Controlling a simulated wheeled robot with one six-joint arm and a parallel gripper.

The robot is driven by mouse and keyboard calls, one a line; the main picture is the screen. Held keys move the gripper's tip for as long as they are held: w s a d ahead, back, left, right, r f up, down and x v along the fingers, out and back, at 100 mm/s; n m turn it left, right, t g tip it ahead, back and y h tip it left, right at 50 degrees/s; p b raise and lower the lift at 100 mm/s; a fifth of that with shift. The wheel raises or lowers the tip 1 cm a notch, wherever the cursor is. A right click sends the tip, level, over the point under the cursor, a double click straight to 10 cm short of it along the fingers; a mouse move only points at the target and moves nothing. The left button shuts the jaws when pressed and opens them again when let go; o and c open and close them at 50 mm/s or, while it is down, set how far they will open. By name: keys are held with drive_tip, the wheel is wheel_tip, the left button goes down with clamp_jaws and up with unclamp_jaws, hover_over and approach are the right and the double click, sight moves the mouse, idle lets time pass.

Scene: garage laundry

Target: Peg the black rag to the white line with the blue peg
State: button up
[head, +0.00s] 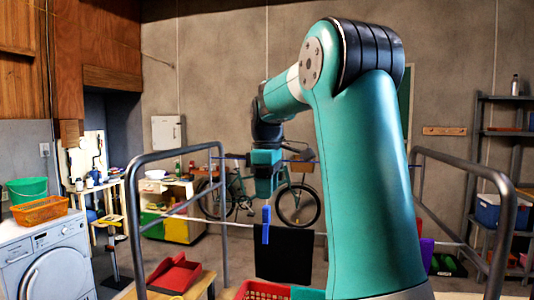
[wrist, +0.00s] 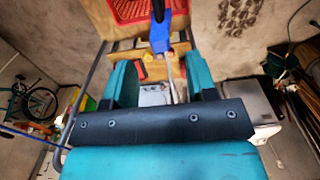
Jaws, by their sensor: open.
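The black rag (head: 285,256) hangs from the white line (head: 238,224) in the head view. The blue peg (head: 266,224) stands upright across the rag's top edge near its left corner, overlapping the line. My gripper (head: 265,196) points down just above the peg; its jaws are open. In the wrist view the blue peg (wrist: 160,40) lies beyond my open, empty fingers (wrist: 163,75), clear of both. The rag is hard to make out in the wrist view.
A red crate (head: 262,291) sits below the rag. Grey metal rails (head: 135,225) stand on both sides. A second, blue line (head: 232,158) runs behind my gripper. A purple cloth (head: 427,250) hangs right of my arm. A washing machine (head: 48,256) stands at left.

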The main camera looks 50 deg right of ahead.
wheel_tip(320, 180, up, 11)
drive_tip(key=p, duration=0.4)
drive_tip(key=shift+r+p, duration=0.2)
drive_tip(key=shift+p, duration=0.1)
drive_tip(key=shift+a+f, duration=0.1)
drive_tip(key=a+f+n+b, duration=0.1)
drive_tip(key=a+f+b, duration=0.2)
drive_tip(key=a+f, duration=0.55)
drive_tip(key=a+f+n+b, duration=0.1)
drive_tip(key=a+f+b, duration=0.2)
drive_tip(key=a+f, duration=0.55)
drive_tip(key=s+a+f+y+b, duration=0.2)
drive_tip(key=s+a+f, duration=0.3)
drive_tip(key=a, duration=0.5)
drive_tip(key=s+a+f+y+b, duration=0.2)
drive_tip(key=s+a+f, duration=0.4)
drive_tip(key=s+a, duration=0.4)
drive_tip(key=shift+a+f+b, duration=0.25)
drive_tip(key=shift+a+b, duration=0.25)
drive_tip(key=shift+a, duration=0.1)
